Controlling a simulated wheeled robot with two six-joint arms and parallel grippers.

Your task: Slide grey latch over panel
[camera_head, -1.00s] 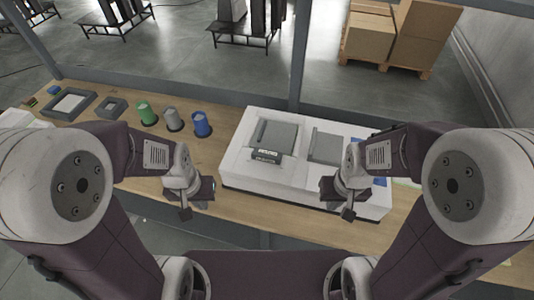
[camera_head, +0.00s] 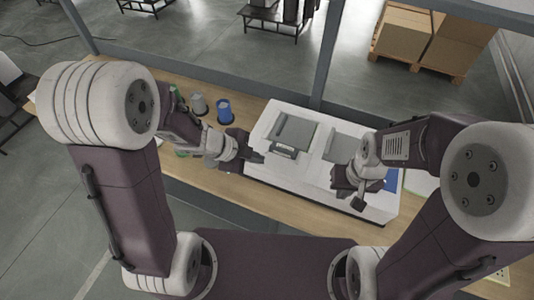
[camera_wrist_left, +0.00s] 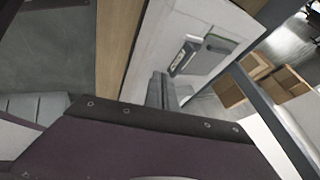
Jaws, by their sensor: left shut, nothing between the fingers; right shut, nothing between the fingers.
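The white unit (camera_head: 290,180) stands on the wooden table in the head view and also shows in the left wrist view (camera_wrist_left: 160,32). On its left half is a raised grey square part (camera_head: 296,130) with a small bar (camera_head: 284,153) at its front edge. Another grey part (camera_head: 341,147) lies to its right, partly hidden by my right arm. I cannot tell which is the latch. My left gripper (camera_head: 258,158) is shut at the unit's left side, near the bar; I cannot tell whether it touches. My right gripper (camera_head: 358,202) is shut and empty over the unit's front right.
A blue cup (camera_head: 224,111), a grey cup (camera_head: 199,104) and a partly hidden green one stand left of the unit, behind my left arm. A grey frame post (camera_head: 325,60) rises behind the table.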

